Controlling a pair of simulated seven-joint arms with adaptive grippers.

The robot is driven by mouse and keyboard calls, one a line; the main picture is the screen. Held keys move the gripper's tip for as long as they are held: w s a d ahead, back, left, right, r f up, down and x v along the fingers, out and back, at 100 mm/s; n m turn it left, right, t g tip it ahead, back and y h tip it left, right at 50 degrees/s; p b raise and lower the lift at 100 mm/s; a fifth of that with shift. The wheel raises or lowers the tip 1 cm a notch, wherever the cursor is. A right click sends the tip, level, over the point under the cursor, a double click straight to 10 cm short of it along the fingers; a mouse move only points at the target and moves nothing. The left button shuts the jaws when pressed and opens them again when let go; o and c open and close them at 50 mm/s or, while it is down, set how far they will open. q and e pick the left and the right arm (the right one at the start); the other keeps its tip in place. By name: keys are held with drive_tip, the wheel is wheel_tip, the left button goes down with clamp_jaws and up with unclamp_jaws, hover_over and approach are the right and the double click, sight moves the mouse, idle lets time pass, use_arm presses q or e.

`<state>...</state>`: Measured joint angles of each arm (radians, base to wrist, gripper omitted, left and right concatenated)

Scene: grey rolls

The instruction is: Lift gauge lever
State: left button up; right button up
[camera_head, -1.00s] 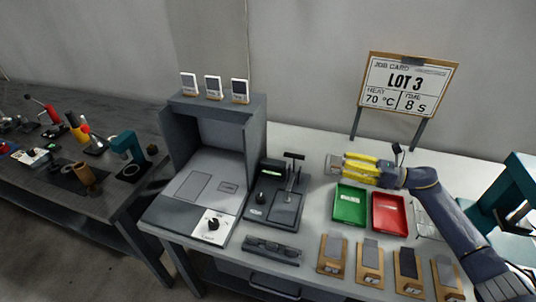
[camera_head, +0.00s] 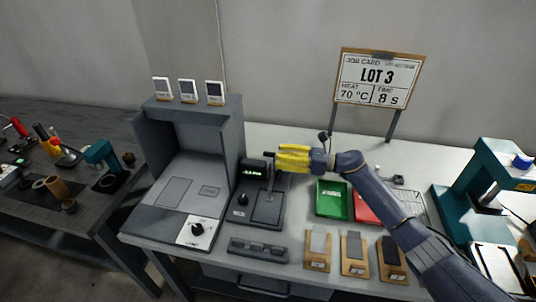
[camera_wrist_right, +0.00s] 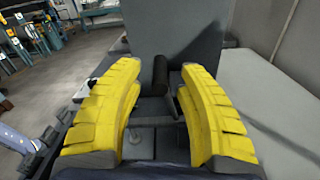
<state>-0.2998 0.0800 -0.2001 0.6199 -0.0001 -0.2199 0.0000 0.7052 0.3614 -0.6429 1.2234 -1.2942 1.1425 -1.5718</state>
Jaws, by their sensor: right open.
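The gauge (camera_head: 241,212) is a dark grey device with a lit green display (camera_head: 253,173) on the bench, right of the grey cabinet. Its lever (camera_head: 270,178) rises from the base, and its upper end is hidden by my right gripper in the head view. My right gripper (camera_head: 280,158) has yellow fingers pointing left at the lever's top. In the right wrist view the black lever handle (camera_wrist_right: 160,76) appears between the open fingertips (camera_wrist_right: 160,72), with gaps on both sides. I cannot tell how deep it sits. My left gripper is not in view.
The grey cabinet (camera_head: 235,140) stands close left of the gauge. A green tray (camera_head: 332,201) and a red tray (camera_head: 365,208) lie to the right, partly under my arm. Several wooden holders (camera_head: 318,264) and a dark rack (camera_head: 258,250) line the front. A teal press (camera_head: 500,165) stands far right.

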sight(268, 154)
drive_tip(key=shift+w+a, duration=0.2)
drive_tip(key=shift+a, duration=0.95)
drive_tip(key=shift+w+a, duration=0.2)
drive_tip(key=shift+a, duration=0.9)
drive_tip(key=shift+o, duration=0.3)
clamp_jaws()
